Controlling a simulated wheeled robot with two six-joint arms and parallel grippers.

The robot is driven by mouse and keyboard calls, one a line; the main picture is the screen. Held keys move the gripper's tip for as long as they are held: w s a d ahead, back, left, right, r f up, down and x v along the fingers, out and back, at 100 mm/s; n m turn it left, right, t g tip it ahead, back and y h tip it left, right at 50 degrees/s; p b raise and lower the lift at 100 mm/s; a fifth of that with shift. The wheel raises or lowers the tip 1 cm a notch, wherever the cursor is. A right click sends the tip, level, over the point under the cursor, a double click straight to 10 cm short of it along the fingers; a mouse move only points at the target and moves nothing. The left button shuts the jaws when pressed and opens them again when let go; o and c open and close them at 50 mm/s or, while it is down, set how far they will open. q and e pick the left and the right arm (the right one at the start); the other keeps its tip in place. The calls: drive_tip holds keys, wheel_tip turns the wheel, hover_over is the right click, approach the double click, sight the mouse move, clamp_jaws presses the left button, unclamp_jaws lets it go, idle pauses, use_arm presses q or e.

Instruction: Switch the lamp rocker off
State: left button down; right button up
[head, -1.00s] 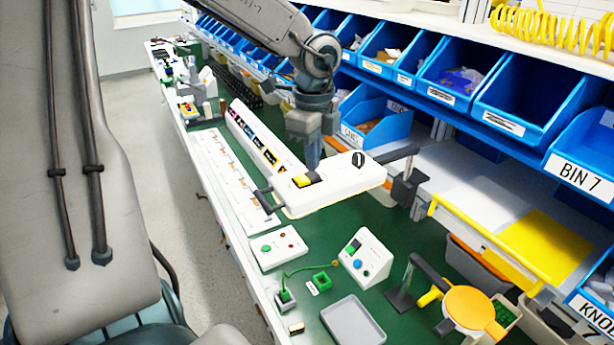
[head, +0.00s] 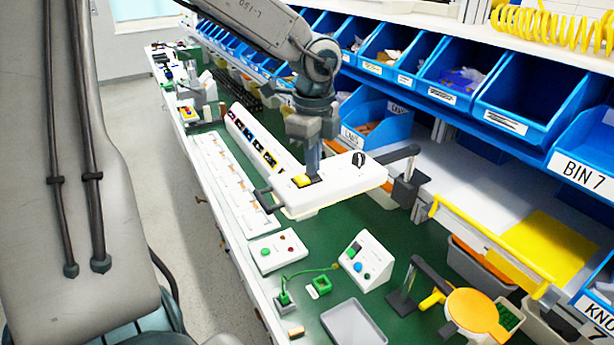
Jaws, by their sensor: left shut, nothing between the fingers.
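A white panel box (head: 335,188) is held above the green bench by dark supports at its ends. On its top are a yellow rocker (head: 302,181) at the left and a black rotary knob (head: 359,160) at the right. My left gripper (head: 314,172) comes down from above, shut and empty. Its fingertips are at the rocker's right part and hide some of it; I cannot tell whether they touch it. No lamp can be made out for certain. My right gripper is not in view.
A white box with buttons (head: 277,251), a sloped button box (head: 366,260) and a grey tray (head: 353,325) stand on the bench in front. Blue bins (head: 455,75) line the back. An orange round object (head: 471,309) is at the lower right.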

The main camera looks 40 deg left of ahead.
use_arm(q)
drive_tip(key=shift+f, duration=0.15)
drive_tip(key=shift+r+p, duration=0.6)
drive_tip(key=shift+r, duration=2)
drive_tip(key=shift+r+p, duration=0.95)
drive_tip(key=shift+r, duration=0.05)
drive_tip(key=shift+f, duration=0.1)
